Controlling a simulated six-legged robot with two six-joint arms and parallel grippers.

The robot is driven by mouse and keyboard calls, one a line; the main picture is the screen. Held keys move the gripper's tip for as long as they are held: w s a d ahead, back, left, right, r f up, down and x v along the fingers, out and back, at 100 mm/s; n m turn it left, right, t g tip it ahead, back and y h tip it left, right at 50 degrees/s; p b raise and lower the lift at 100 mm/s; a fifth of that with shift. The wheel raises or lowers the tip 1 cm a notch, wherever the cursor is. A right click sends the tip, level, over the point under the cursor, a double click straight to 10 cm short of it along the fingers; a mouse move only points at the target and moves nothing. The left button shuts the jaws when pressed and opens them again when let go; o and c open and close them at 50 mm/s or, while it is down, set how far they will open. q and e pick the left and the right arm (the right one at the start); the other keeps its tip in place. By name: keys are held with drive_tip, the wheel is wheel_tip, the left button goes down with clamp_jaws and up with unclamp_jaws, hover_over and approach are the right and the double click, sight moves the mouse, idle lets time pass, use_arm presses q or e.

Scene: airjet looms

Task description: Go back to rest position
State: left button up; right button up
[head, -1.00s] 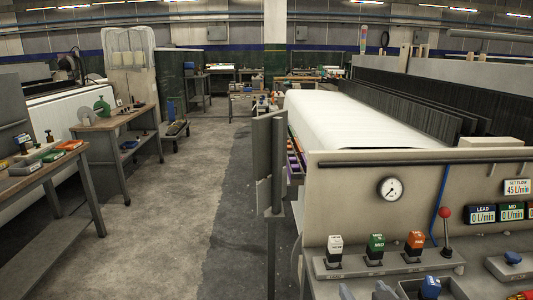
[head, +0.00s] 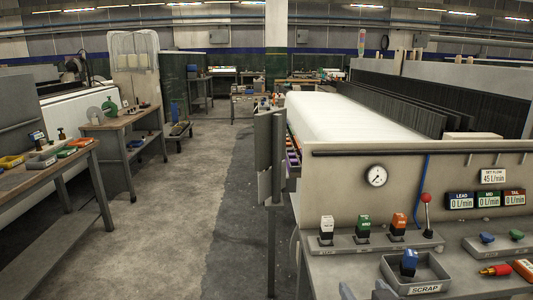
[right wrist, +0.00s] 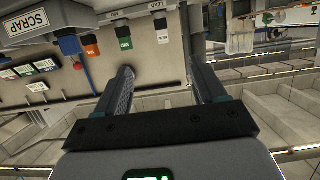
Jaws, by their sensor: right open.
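My right gripper (head: 366,292) shows at the bottom edge of the head view, just left of the scrap tray. In the right wrist view its two dark fingers (right wrist: 160,90) are spread apart with nothing between them. The loom's front panel and shelf lie beyond the fingers in that view, apart from them. My left gripper is not in the head view.
The loom's panel carries a gauge (head: 377,176), a red-knobbed lever (head: 427,210) and white, green and orange switches. The scrap tray (head: 440,272) holds a blue item (head: 409,262). A workbench (head: 60,168) stands left. The aisle floor (head: 180,220) is clear.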

drive_tip(key=s+f+g+p, duration=0.3)
drive_tip(key=f, duration=0.7)
drive_tip(key=s+f+g+p, duration=0.2)
drive_tip(key=f+g+p, duration=0.2)
drive_tip(key=f, duration=0.5)
drive_tip(key=s+a+f+m+g+y+p, duration=0.1)
drive_tip(key=s+a+f+g, duration=0.2)
drive_tip(key=s+f, duration=0.2)
drive_tip(key=s+a+f+m+g+y+p, duration=0.1)
drive_tip(key=s+a+f+g, duration=0.3)
drive_tip(key=s, duration=0.8)
wheel_tip(320, 180, down, 2)
drive_tip(key=shift+s+a+y, duration=0.15)
drive_tip(key=shift+y, duration=0.55)
